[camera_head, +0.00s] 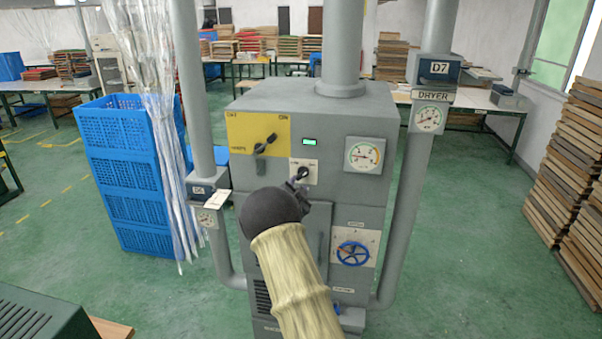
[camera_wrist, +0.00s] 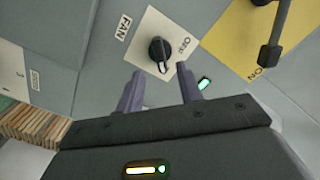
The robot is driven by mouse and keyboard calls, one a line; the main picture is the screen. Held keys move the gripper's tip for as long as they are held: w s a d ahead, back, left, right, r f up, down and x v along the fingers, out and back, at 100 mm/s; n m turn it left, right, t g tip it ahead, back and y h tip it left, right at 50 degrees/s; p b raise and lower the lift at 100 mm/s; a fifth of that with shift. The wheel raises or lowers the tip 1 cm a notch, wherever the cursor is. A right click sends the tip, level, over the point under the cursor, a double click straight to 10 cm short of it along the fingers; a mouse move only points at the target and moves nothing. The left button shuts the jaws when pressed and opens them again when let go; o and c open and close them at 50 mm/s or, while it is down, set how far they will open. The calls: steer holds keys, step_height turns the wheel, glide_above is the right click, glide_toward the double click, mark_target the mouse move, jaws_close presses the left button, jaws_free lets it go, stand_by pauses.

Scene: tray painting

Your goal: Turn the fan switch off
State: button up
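The fan switch (camera_head: 304,172) is a small black rotary knob on a pale plate on the front of the grey dryer cabinet (camera_head: 345,112). In the wrist view the knob (camera_wrist: 160,49) sits on a cream plate marked FAN, with OFF lettering at its right side. My gripper (camera_head: 298,184) is in front of the switch, just below it in the head view. In the wrist view my gripper (camera_wrist: 159,70) is open, with its two purple-grey fingers apart. The knob shows just beyond the gap between the fingertips, and no contact is visible.
A yellow plate (camera_head: 242,136) with a larger black lever switch (camera_head: 266,143) is at upper left of the fan switch. A lit green display (camera_head: 309,142), a round gauge (camera_head: 364,154) and a blue handwheel (camera_head: 352,253) are nearby. Pipes flank the cabinet.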

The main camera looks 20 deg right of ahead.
mark_target(301, 176)
steer(key=shift+p+x, duration=1.4)
steer(key=shift+x, duration=1.8)
jaws_close()
